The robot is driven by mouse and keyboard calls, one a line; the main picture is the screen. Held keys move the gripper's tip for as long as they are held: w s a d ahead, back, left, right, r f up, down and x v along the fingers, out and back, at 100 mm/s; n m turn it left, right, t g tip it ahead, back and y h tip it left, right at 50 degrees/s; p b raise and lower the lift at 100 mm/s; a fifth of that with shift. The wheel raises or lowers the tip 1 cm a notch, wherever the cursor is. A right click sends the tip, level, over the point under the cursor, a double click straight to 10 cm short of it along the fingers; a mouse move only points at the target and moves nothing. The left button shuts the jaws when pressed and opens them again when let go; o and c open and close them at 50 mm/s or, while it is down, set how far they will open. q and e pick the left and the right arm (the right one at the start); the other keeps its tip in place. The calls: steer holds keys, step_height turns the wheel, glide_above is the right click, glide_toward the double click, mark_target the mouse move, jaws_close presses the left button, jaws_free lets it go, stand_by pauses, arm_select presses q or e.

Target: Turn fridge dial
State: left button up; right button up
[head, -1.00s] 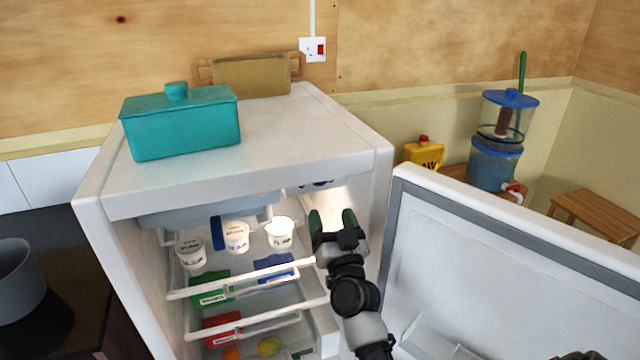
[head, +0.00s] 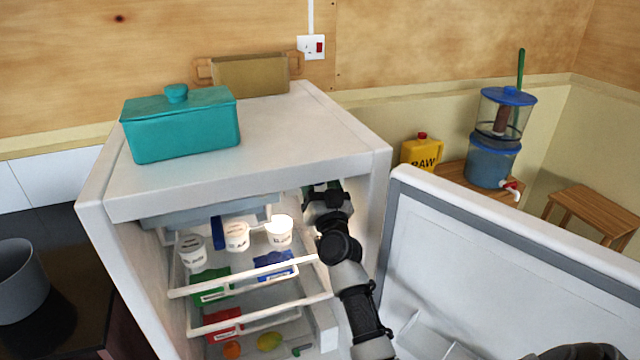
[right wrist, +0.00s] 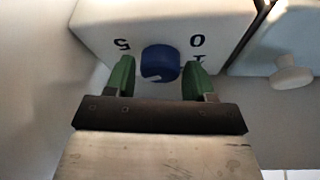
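The fridge (head: 270,150) stands with its door (head: 500,270) swung open to the right. Its blue dial (right wrist: 160,63) is on a white housing inside, with the marks 5, 0 and part of a 1 around it, upside down in the right wrist view. My right gripper (right wrist: 159,76) is open, with one green finger on each side of the dial and a small gap showing on both sides. In the head view the right gripper (head: 322,188) is under the fridge's top at the upper right of the interior and hides the dial.
White tubs (head: 237,236) and green, blue and red packs sit on the fridge's wire shelves left of my arm. A teal box (head: 180,125) and a tray (head: 250,76) stand on top. A white knob (right wrist: 291,73) shows beside the dial housing.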

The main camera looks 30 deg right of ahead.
steer(key=c, duration=0.6)
steer(key=shift+m+g+h+p, duration=0.4)
steer(key=shift+m+h+p, duration=0.3)
steer(key=shift+m, duration=0.4)
steer(key=o, duration=0.9)
